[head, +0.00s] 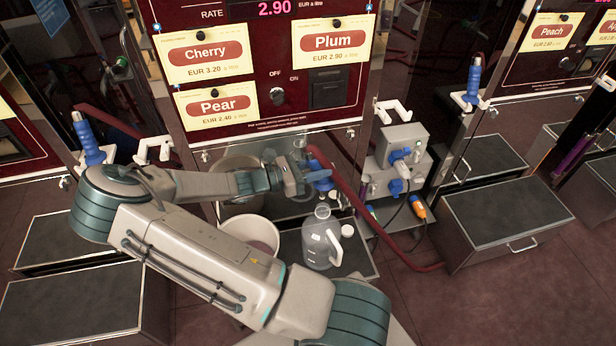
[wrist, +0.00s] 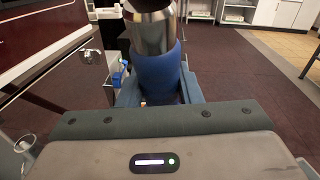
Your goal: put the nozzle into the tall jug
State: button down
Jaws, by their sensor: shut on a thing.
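My gripper (head: 308,177) is shut on the nozzle (head: 319,170), which has a blue grip and a dark red hose. In the wrist view, the nozzle's blue grip (wrist: 158,78) sits between the fingers, with its metal part beyond. The tall jug (head: 319,246) is clear, with a narrow neck and a pale handle, and stands upright in front of the pump. The nozzle is above the jug's mouth in the head view and looks apart from it. The spout's tip is too small to make out.
A pale bucket (head: 248,234) stands left of the jug, partly behind my arm. A grey socket box (head: 402,147) with blue plugs is to the right. The hose loops down on the right of the jug. Dark step boxes (head: 500,222) flank the pump.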

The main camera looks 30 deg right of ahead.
jog(key=shift+d+r, duration=0.1)
jog(key=shift+r, duration=0.25)
notch_tip(320, 180, down, 5)
jog(key=b, duration=0.5)
jog(key=shift+f, duration=0.25)
jog(key=shift+f+b, duration=1.9)
jog(key=shift+f, duration=1.8)
jog(key=c, duration=0.9)
grip_release()
jog(key=shift+c, duration=0.2)
